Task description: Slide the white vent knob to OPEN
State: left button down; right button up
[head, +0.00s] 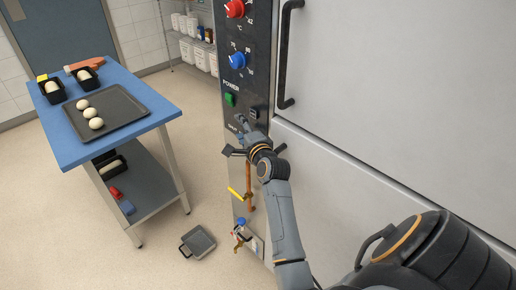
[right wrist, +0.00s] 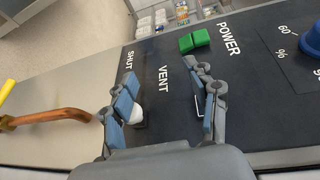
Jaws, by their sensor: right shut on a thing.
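The white vent knob (right wrist: 137,114) shows in the right wrist view on the dark control panel (right wrist: 175,85), under the words SHUT and VENT. It sits against the inner side of the left finger of my right gripper (right wrist: 165,112). The SHUT label is near the knob's end of the panel; I cannot read an OPEN label. In the head view my right gripper (head: 244,136) is at the panel below the green POWER switch (head: 229,99) and hides the knob. My left gripper is not in view.
A red knob (head: 235,9) and a blue knob (head: 237,61) sit higher on the panel. A black oven handle (head: 286,55) stands to the right. A copper pipe (head: 249,185) with a yellow lever is below. A blue table (head: 65,148) stands left; a grey pan (head: 198,242) lies on the floor.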

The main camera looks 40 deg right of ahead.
pick_arm(q)
jog(key=shift+s+a+r+p, duration=0.1)
jog(key=shift+s+r+p, duration=0.05)
jog(key=shift+r+p, duration=0.85)
jog(key=shift+s+a+r+p, duration=0.1)
jog(key=shift+r+p, duration=0.75)
jog(key=shift+r, duration=0.2)
pick_arm(e)
jog(key=v, duration=1.3)
jog(key=shift+s, duration=0.25)
pick_arm(q)
jog(key=shift+r, duration=0.25)
pick_arm(e)
jog(key=shift+f, duration=0.1)
